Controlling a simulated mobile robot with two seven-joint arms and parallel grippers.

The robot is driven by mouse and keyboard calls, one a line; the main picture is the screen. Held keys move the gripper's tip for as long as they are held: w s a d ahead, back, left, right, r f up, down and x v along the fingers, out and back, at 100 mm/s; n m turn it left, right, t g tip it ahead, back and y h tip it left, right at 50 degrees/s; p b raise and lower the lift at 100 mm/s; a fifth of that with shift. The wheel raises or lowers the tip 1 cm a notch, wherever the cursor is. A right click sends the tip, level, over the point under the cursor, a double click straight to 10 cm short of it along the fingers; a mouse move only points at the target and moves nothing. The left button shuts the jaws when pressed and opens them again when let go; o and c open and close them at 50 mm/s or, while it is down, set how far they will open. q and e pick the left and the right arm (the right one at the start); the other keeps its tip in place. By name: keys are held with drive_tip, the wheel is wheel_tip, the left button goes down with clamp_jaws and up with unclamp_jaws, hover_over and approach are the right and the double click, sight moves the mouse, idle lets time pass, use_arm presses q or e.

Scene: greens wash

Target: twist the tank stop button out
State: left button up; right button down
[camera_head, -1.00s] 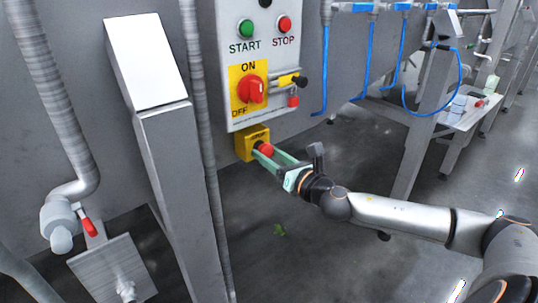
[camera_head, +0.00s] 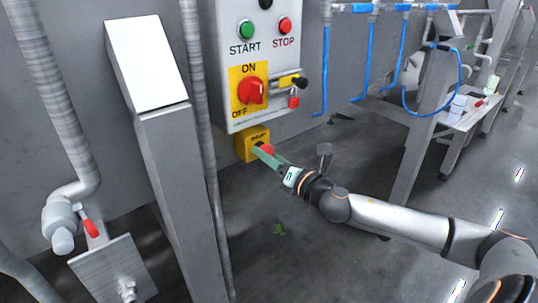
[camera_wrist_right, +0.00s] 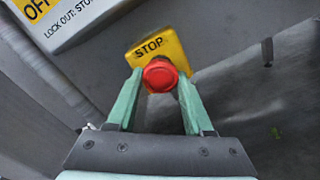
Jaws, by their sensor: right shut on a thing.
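The tank stop button is a red mushroom head (camera_head: 266,149) on a yellow box (camera_head: 247,146) below the control panel. In the right wrist view the red head (camera_wrist_right: 160,75) sits in front of the yellow box (camera_wrist_right: 172,50) marked STOP. My right gripper (camera_head: 264,153) reaches in from the right, with its green fingers at the button. In the right wrist view my right gripper (camera_wrist_right: 160,82) has one finger on each side of the red head, shut on it. In the head view the fingers partly cover the button. My left gripper is not in view.
The control panel (camera_head: 237,120) above carries a green START button (camera_head: 246,29), a red STOP button (camera_head: 284,25) and a red ON/OFF switch (camera_head: 251,91). A vertical pipe (camera_head: 205,150) and a grey post (camera_head: 170,170) stand left. Open floor lies below.

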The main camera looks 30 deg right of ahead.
drive_tip(key=shift+m+p, duration=0.3)
drive_tip(key=shift+m, duration=1.3)
drive_tip(key=shift+r, duration=0.1)
drive_tip(key=shift+c, duration=1.6)
unclamp_jaws()
drive_tip(key=shift+s, duration=0.15)
drive_tip(key=s, duration=1.2)
drive_tip(key=shift+d+b, duration=0.35)
drive_tip(key=shift+d, duration=0.1)
